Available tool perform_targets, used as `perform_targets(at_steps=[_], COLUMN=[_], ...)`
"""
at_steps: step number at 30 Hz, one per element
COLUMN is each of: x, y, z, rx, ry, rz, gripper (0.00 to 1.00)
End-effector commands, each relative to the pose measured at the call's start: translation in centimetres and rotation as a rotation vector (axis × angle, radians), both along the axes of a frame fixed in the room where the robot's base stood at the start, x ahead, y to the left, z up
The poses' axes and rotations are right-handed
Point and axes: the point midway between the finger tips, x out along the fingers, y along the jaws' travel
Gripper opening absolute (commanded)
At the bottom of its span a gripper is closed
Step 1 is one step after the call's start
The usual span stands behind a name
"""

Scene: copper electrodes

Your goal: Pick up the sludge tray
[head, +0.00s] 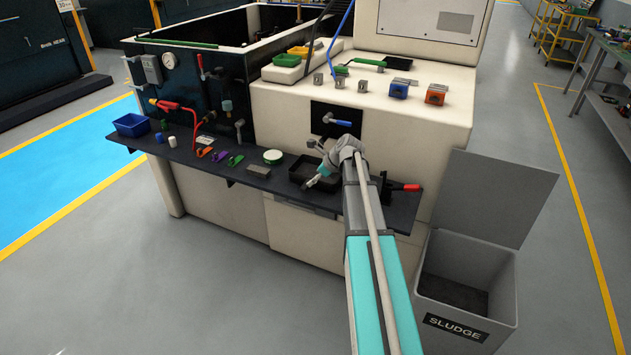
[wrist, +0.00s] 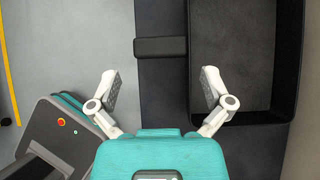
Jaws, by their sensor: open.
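The sludge tray appears to be the black open tray (head: 301,170) on the dark shelf at the front of the cream machine. In the wrist view the tray (wrist: 232,50) fills the right side, and its inside looks empty. A short dark bar, apparently its handle (wrist: 160,47), sticks out to the left from its near wall. My gripper (wrist: 160,80) is open and empty, with its fingers spread on either side of the handle's line and the handle just ahead of them. In the head view my gripper (head: 313,181) is over the tray's front edge, partly hidden by my arm.
On the shelf (head: 215,165), a grey block (head: 258,182), a round green-rimmed dish (head: 273,157) and small coloured clips lie left of the tray. A red-handled clamp (head: 404,187) is to its right. A grey open SLUDGE bin (head: 465,285) stands on the floor at right.

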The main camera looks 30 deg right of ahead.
Motion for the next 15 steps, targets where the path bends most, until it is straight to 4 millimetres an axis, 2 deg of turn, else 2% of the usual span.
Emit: perform_targets(at_steps=[9, 15], x=[0.02, 0.48], y=[-0.02, 0.27], z=[-0.04, -0.85], rx=[0.000, 0.000], ry=[0.000, 0.000], rz=[0.000, 0.001], gripper=[1.00, 1.00])
